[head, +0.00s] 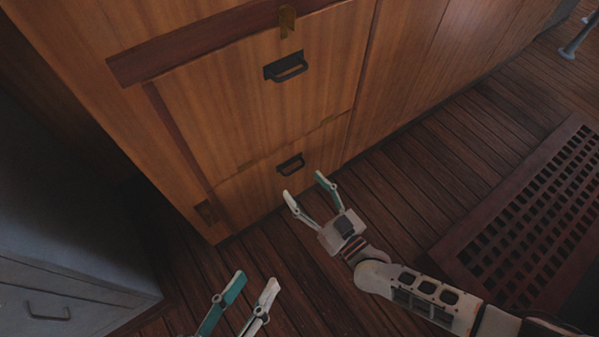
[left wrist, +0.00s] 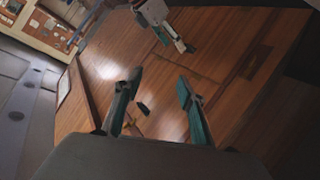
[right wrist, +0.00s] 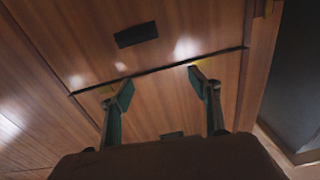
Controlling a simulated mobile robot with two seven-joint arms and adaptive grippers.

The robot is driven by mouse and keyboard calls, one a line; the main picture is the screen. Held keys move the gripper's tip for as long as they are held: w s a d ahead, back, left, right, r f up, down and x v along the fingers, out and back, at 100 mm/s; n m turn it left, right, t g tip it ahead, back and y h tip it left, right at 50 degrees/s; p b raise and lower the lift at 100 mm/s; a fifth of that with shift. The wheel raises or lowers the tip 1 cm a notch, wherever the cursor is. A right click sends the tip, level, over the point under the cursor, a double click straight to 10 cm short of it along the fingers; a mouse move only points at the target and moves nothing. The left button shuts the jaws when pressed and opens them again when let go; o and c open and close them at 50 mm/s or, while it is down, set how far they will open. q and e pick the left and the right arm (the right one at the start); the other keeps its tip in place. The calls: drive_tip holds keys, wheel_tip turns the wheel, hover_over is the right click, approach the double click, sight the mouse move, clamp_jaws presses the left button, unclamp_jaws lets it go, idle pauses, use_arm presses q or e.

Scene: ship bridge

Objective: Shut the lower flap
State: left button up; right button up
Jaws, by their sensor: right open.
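The lower flap (head: 265,185) is a wooden panel low in the cabinet front, with a dark bar handle (head: 290,164). It looks close to flush in the head view; I cannot tell whether a small gap remains. The right wrist view shows a dark seam along one edge of the flap (right wrist: 200,25). My right gripper (head: 303,185) is open and empty, just in front of the flap, below its handle. I cannot tell whether a fingertip touches it. My left gripper (head: 256,279) is open and empty, lower left, apart from the flap.
Above is an upper panel (head: 240,105) with its own dark handle (head: 286,67) and a brass catch (head: 287,20). A grey cabinet (head: 70,250) stands at the left. A brown grating (head: 480,235) lies on the plank floor at the right. Planks between are clear.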

wheel_tip(320, 180, down, 7)
drive_tip(key=w+d+b, duration=0.1)
drive_tip(key=d+b, duration=0.1)
drive_tip(key=d, duration=0.1)
drive_tip(key=shift+h, duration=0.3)
drive_tip(key=b+x, duration=0.2)
drive_tip(key=x, duration=0.6)
drive_tip(key=shift+w+r, duration=0.1)
drive_tip(key=shift+w, duration=0.05)
use_arm(q)
drive_tip(key=n, duration=0.2)
drive_tip(key=d+f+n, duration=0.1)
drive_tip(key=n, duration=0.1)
drive_tip(key=shift+s+d+f+t, duration=0.2)
drive_tip(key=shift+s+t, duration=0.1)
drive_tip(key=shift+s, duration=0.1)
